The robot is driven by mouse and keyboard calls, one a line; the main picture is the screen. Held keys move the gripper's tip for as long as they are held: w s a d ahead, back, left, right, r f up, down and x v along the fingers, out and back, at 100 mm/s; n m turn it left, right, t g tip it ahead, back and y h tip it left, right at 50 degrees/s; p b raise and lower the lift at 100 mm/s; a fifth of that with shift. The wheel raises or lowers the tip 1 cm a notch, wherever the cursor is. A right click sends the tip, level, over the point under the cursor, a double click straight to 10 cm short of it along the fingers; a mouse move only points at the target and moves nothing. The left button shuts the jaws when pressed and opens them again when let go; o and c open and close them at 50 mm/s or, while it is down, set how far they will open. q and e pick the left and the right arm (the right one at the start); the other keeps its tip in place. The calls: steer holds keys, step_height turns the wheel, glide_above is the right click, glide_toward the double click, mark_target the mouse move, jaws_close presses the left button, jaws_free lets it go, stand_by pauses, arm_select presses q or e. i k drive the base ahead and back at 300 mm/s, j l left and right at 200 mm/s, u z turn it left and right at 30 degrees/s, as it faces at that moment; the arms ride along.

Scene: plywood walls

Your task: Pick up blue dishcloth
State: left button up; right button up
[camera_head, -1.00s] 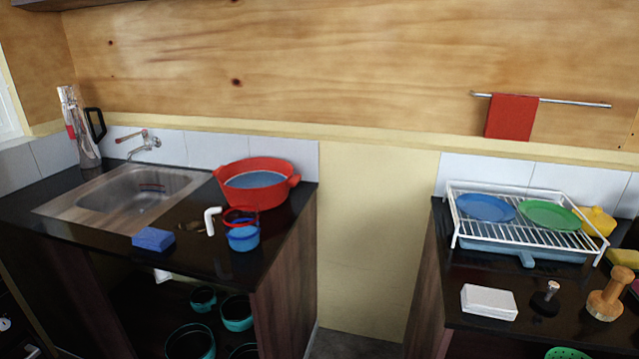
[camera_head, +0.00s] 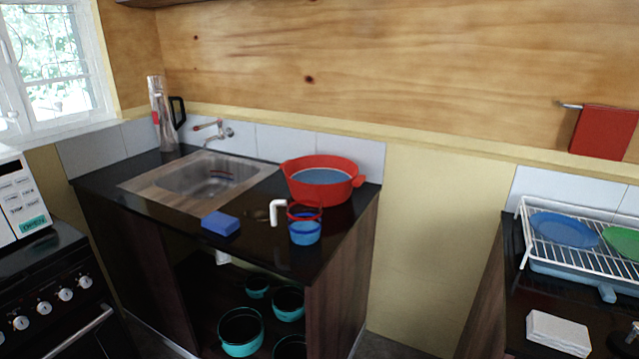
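A small blue rectangular item (camera_head: 221,223) lies flat near the front edge of the left counter, in front of the sink. It looks like a thick folded cloth or a sponge, and it is the only cloth-like blue thing in view. Nothing touches it. Neither of my grippers is in view.
The dark left counter (camera_head: 160,206) holds a steel sink (camera_head: 150,190), a red pot (camera_head: 345,190), a blue cup (camera_head: 305,233) and a white bent piece (camera_head: 277,211). A stove (camera_head: 60,300) stands left. The right counter bears a dish rack (camera_head: 530,250) and a folded white item (camera_head: 557,333).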

mark_target(221, 222)
steer(key=j+z, duration=0.1)
steer(key=z, duration=0.45)
steer(key=j+z, duration=0.65)
steer(key=j, duration=0.3)
steer(key=i+j, duration=0.05)
